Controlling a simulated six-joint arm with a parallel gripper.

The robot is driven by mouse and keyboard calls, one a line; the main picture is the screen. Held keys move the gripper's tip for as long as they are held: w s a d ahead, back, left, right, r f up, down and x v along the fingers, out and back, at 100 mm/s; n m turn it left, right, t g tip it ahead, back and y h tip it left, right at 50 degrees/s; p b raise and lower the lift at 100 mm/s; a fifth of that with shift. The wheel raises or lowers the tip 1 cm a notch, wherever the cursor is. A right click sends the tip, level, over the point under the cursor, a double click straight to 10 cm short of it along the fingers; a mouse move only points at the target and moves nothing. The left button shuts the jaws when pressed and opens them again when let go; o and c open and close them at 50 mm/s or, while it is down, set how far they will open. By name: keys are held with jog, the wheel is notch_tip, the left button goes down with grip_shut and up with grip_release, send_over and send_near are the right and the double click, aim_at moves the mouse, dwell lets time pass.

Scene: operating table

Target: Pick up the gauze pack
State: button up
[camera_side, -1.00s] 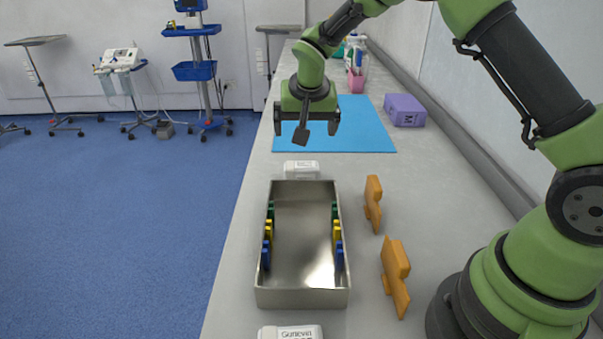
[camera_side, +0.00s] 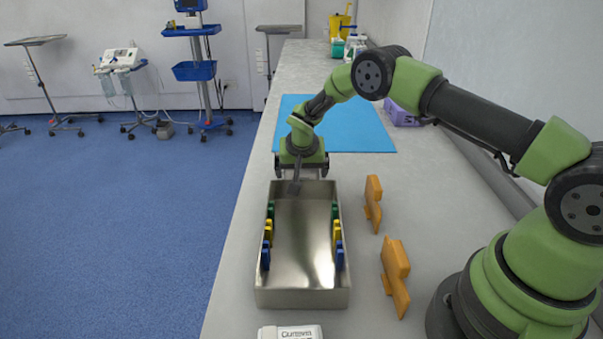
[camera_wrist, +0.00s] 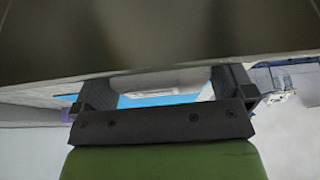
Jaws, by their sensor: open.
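A white pack with dark print (camera_side: 290,332) lies on the table in front of the metal tray, cut by the lower picture edge. A second white pack behind the tray's far end is now mostly hidden by my gripper (camera_side: 301,170). My gripper points down low at that far end, jaws apart, one at each side of where this pack lies. In the wrist view the jaws of my gripper (camera_wrist: 172,90) are apart, with a pale strip between them. I cannot tell whether they touch the pack.
The metal tray (camera_side: 303,298) holds green, yellow and blue clips along both sides; its middle is empty. Two orange holders (camera_side: 396,276) stand to its right. A blue mat (camera_side: 352,125) and purple box (camera_side: 401,114) lie farther back. The table's left edge borders open floor.

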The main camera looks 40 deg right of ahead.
jog(key=shift+w+d+f, duration=0.15)
jog(key=shift+f, duration=0.4)
jog(key=c, duration=0.6)
jog(key=shift+c, duration=0.2)
jog(key=shift+r, duration=0.1)
notch_tip(320, 180, up, 9)
jog(key=shift+r, duration=0.1)
jog(key=s+a+r, duration=0.2)
jog(key=s+a, duration=0.5)
jog(key=s, duration=0.1)
jog(key=shift+a+f, duration=0.2)
jog(key=shift+f, duration=4.55)
